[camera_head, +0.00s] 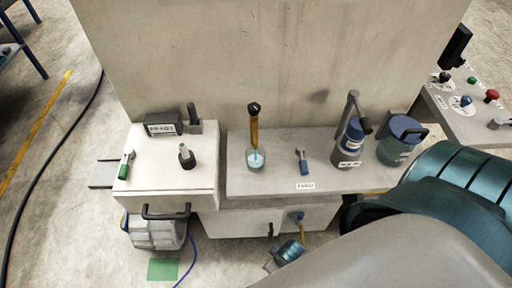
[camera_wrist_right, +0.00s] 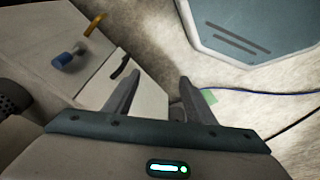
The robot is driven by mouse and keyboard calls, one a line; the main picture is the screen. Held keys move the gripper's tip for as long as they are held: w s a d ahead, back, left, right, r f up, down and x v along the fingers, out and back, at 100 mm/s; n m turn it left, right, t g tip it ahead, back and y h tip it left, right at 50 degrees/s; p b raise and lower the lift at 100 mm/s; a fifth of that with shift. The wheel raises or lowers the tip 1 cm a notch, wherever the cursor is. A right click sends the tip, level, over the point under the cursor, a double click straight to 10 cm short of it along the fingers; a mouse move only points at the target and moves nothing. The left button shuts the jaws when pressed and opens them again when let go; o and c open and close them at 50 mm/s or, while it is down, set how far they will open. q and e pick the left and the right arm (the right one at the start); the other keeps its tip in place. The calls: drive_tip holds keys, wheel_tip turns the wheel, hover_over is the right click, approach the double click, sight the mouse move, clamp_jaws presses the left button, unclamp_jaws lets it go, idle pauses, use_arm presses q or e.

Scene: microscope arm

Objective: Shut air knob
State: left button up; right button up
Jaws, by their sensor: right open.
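My left gripper is not in view.
My right arm covers the lower right.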

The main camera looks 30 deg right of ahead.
sight(255, 106)
drive_tip(key=w+a+r+n+y, duration=0.25)
drive_tip(key=w+r, duration=0.25)
drive_tip(key=r, duration=0.6)
drive_tip(key=w+a+r+n+t+y, duration=0.15)
drive_tip(key=w+r+n, duration=0.25)
drive_tip(key=r, duration=0.6)
drive_tip(key=w+a+r+n+y, duration=0.15)
drive_tip(key=w+r+n, duration=0.3)
drive_tip(key=r, duration=0.65)
drive_tip(key=w+d+r+m+t, duration=0.1)
drive_tip(key=w+d+r, duration=0.2)
drive_tip(key=d+r, duration=0.4)
drive_tip(key=w+d+r+m, duration=0.2)
drive_tip(key=w+d+r, duration=0.2)
drive_tip(key=d+r, duration=0.4)
drive_tip(key=w+d+r+m+t, duration=0.1)
drive_tip(key=w+d+r, duration=0.2)
drive_tip(key=d+r, duration=0.4)
drive_tip(key=d, duration=0.7)
drive_tip(key=shift+w+d+r+m+t, duration=0.15)
drive_tip(key=shift+w+r+m+t, duration=0.15)
drive_tip(key=shift+r+t, duration=0.1)
drive_tip(key=shift+f+y, duration=0.15)
drive_tip(key=shift+y, duration=0.1)
drive_tip(key=p+x, duration=0.5)
drive_tip(key=x, duration=1)
drive_tip(key=shift+a+f, duration=0.1)
drive_tip(key=shift+a, duration=0.15)
drive_tip(key=shift+p+x, duration=0.35)
drive_tip(key=shift+x, duration=0.55)
